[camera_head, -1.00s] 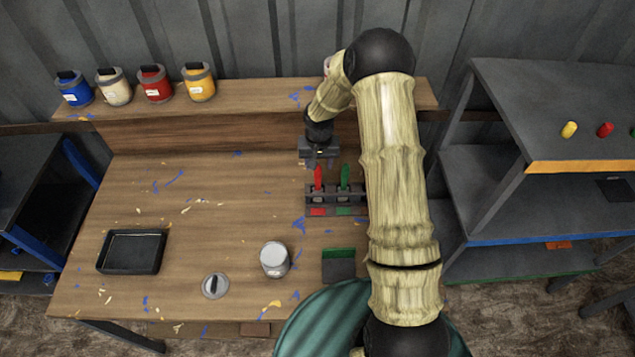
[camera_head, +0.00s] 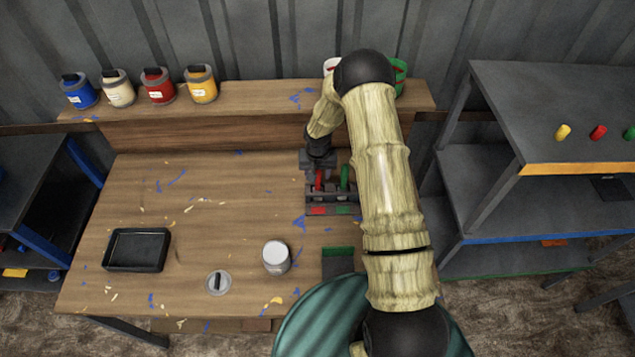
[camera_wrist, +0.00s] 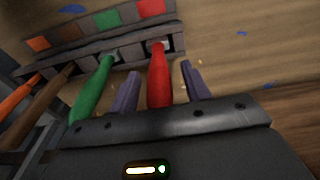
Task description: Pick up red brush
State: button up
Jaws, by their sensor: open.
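The red brush (camera_head: 319,180) stands in a dark rack (camera_head: 318,199) on the wooden table, in the slot above a red label. In the wrist view the red brush (camera_wrist: 159,75) has its handle between the two fingers of my gripper (camera_wrist: 158,85). The fingers are apart, with a gap visible on each side of the handle. In the head view my gripper (camera_head: 318,168) is at the far side of the rack, around the red handle. The brush's lower end is hidden in the rack.
A green brush (camera_wrist: 93,88) stands next to the red one, close to a finger. Brown (camera_wrist: 48,100) and orange (camera_wrist: 18,95) handles are further along the rack. A black tray (camera_head: 137,250), a grey can (camera_head: 276,257) and a round lid (camera_head: 218,282) are on the table's front half.

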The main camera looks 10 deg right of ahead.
dwell(0.4)
grip_shut()
jog(key=shift+r, duration=0.1)
notch_tip(320, 180, up, 10)
jog(key=b, duration=0.3)
jog(key=shift+b, duration=0.3)
dwell(0.4)
